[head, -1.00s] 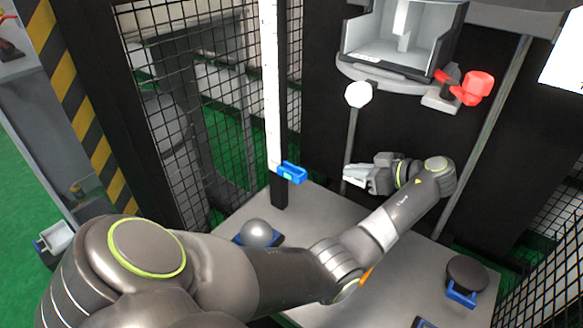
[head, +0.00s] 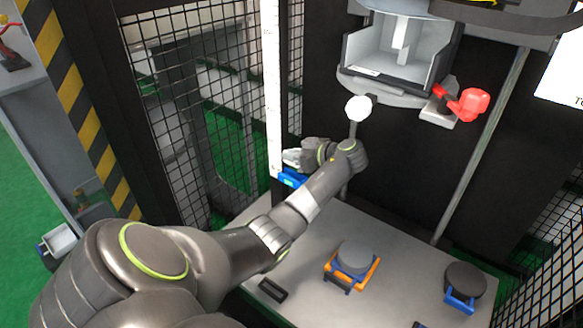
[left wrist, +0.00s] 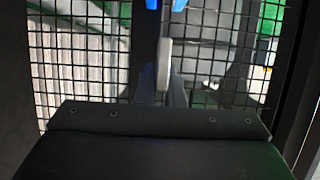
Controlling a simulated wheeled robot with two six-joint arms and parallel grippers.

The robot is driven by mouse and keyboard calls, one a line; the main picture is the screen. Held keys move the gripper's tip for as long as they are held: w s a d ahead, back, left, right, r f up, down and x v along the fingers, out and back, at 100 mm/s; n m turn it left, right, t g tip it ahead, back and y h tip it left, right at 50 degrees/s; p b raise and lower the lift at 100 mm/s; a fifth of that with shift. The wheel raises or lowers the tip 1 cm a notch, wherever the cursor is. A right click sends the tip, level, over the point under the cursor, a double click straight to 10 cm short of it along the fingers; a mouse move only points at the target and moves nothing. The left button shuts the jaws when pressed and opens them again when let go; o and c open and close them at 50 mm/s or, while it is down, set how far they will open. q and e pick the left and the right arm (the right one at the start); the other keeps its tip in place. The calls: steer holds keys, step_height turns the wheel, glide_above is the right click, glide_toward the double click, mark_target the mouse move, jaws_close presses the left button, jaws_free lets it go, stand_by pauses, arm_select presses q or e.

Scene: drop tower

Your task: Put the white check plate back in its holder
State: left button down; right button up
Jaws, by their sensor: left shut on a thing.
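My left gripper (head: 294,158) is beside the white-scaled post in the head view. In the left wrist view its fingers (left wrist: 163,88) are shut on the white check plate (left wrist: 164,62), which shows as a narrow, edge-on white strip. In the head view I cannot clearly tell the plate from the pale fingers. A blue holder (head: 291,179) is on the post just below the gripper. Blue parts (left wrist: 165,4) show at the top of the left wrist view, beyond the plate. I cannot tell whether plate and holder touch. My right gripper is not in view.
A grey disc (head: 355,256) on an orange and blue stand and a dark disc (head: 466,278) on a blue stand sit on the grey table (head: 410,265). A white knob (head: 358,108) and a red knob (head: 470,103) are near the tower. Wire mesh (head: 205,110) stands behind.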

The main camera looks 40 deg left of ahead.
arm_select(q)
step_height(320, 180, down, 2)
steer(key=shift+d+f, duration=0.1)
steer(key=f, duration=0.3)
steer(key=shift+a, duration=0.2)
steer(key=shift+f, duration=0.1)
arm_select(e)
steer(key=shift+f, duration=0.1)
arm_select(q)
steer(key=c, duration=1.5)
jaws_free()
steer(key=shift+c, duration=0.2)
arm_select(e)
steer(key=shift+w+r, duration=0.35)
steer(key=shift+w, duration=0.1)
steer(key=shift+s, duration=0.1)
